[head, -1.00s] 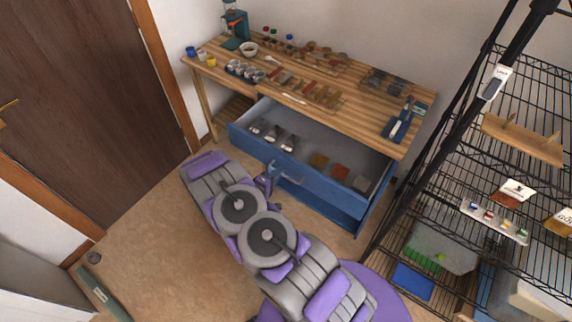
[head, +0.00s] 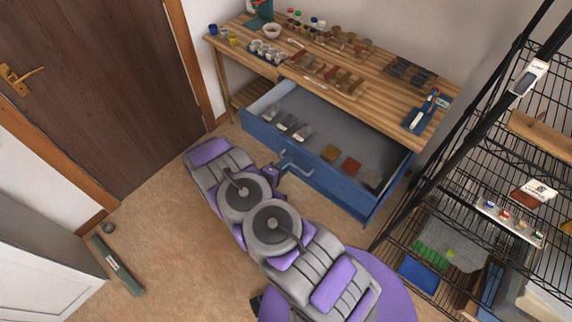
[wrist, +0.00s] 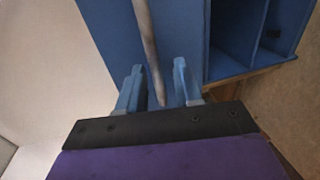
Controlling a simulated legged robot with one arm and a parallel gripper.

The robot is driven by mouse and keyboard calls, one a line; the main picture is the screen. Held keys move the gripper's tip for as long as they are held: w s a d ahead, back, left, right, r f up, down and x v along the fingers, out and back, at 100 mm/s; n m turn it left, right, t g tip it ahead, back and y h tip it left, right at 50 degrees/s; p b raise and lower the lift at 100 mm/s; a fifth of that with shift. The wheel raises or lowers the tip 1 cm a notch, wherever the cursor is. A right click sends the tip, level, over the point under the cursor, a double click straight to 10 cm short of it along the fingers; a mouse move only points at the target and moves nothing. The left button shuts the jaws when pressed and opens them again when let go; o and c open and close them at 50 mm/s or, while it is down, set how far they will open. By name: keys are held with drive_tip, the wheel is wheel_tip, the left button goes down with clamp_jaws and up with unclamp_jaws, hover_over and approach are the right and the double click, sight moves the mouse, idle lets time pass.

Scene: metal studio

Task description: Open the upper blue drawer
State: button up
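The upper blue drawer (head: 335,188) stands pulled out from under the wooden workbench (head: 375,112) in the head view, with its grey inside showing. Small items lie in it. Its metal handle (head: 297,166) is on the front face. My gripper (head: 278,172) is at the handle's left part. In the wrist view the handle bar (wrist: 149,45) passes between the two blue fingertips of my gripper (wrist: 157,88). The fingers are apart, with a visible gap on each side of the bar. Contact with the bar is not clear.
A black wire shelf rack (head: 455,185) stands close on the right. A brown door (head: 95,85) is at the left. A green object (head: 117,265) lies on the floor at the lower left. The carpet (head: 175,235) left of my arm is bare.

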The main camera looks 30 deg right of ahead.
drive_tip(key=shift+a+r, duration=0.1)
drive_tip(key=shift+a, duration=0.05)
drive_tip(key=p+v, duration=0.1)
drive_tip(key=v, duration=1.6)
drive_tip(key=shift+s+a+p, duration=0.15)
drive_tip(key=shift+a+p, duration=0.1)
drive_tip(key=shift+p, duration=0.15)
